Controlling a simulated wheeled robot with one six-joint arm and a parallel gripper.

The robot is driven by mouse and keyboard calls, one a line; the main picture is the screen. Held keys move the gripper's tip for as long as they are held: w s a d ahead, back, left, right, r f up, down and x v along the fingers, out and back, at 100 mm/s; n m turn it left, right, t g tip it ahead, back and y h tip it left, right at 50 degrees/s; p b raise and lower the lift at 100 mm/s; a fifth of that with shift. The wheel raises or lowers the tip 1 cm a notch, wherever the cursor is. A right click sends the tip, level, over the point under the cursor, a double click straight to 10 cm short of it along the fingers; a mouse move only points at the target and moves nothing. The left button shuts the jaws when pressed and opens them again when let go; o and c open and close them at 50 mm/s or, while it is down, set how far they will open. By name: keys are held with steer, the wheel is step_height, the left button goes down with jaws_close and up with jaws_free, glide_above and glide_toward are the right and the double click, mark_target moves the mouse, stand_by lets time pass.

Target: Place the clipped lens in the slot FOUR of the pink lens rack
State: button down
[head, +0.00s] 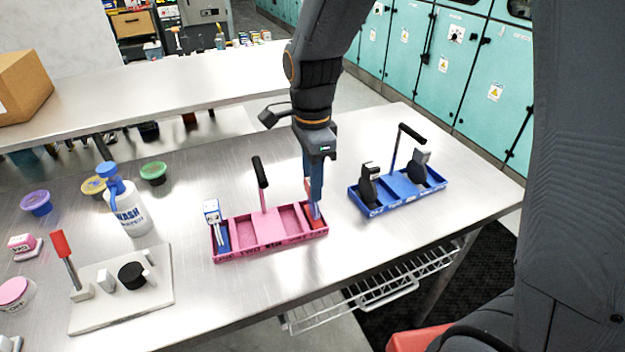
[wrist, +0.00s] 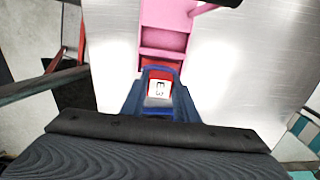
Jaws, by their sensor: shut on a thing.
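The pink lens rack (head: 265,232) stands on the metal table, with a row of compartments and an upright black-gripped handle. A blue and white lens piece (head: 212,212) stands in its leftmost compartment; the middle ones look empty. My gripper (head: 314,205) points down at the rack's rightmost compartment, which shows red at its bottom. In the wrist view, my gripper (wrist: 158,105) is shut on the clipped lens (wrist: 158,88), which has a white face with dark marks between blue parts. The lens is at that end compartment of the pink rack (wrist: 163,40); whether it touches the bottom is hidden.
A blue rack (head: 400,198) with two dark pieces stands close on the right. On the left are a white wash bottle (head: 130,210), a white board with a red-handled tool (head: 125,295) and several small tubs. The table's front edge is near.

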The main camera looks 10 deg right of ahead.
steer(key=shift+f, duration=0.3)
steer(key=c, duration=1.4)
jaws_free()
step_height(320, 180, up, 12)
steer(key=b, duration=0.3)
steer(key=s+d+f+n, duration=0.2)
steer(key=d+f+n, duration=0.2)
steer(key=n, duration=0.1)
steer(key=s+d+f+n+t, duration=0.1)
steer(key=s+d+f+n, duration=0.2)
steer(key=d+f+n, duration=0.1)
steer(key=s+d+f+n, duration=0.2)
steer(key=d+f+n, duration=0.2)
steer(key=f+n, duration=0.2)
steer(key=shift+s+d+f+n+t, duration=0.2)
steer(key=shift+s+d+n+t, duration=0.1)
steer(key=shift+d, duration=0.05)
steer(key=shift+f, duration=0.15)
